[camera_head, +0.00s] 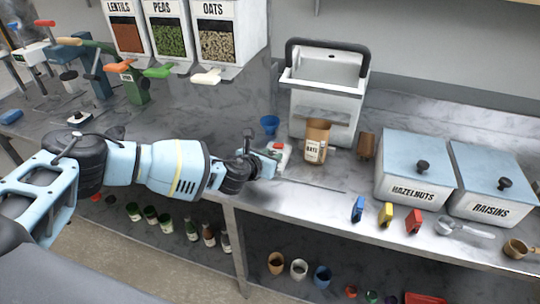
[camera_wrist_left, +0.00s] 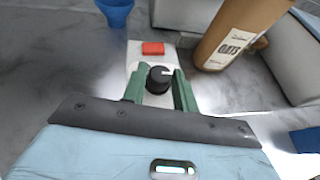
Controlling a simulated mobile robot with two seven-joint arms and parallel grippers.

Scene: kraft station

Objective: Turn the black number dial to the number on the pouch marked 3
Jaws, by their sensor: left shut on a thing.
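The black number dial (camera_wrist_left: 160,79) sits on a small white unit with a red button (camera_wrist_left: 153,48), in the left wrist view. The dial has a pale mark on its top; its numbers cannot be read. My left gripper (camera_wrist_left: 159,88) has its green fingers on both sides of the dial and is shut on it. In the head view my left gripper (camera_head: 275,158) reaches the white unit (camera_head: 284,158) and hides the dial. A brown pouch labelled OATS (camera_head: 314,134) stands just right of the unit; no number on it is legible. My right gripper is out of view.
A white machine with a dark handle (camera_head: 330,90) stands behind the pouch. A blue cup (camera_head: 269,124) is left of it. Blue, yellow and red clips (camera_head: 385,214) lie near the front edge. Hazelnuts (camera_head: 413,193) and raisins (camera_head: 486,211) bins stand right.

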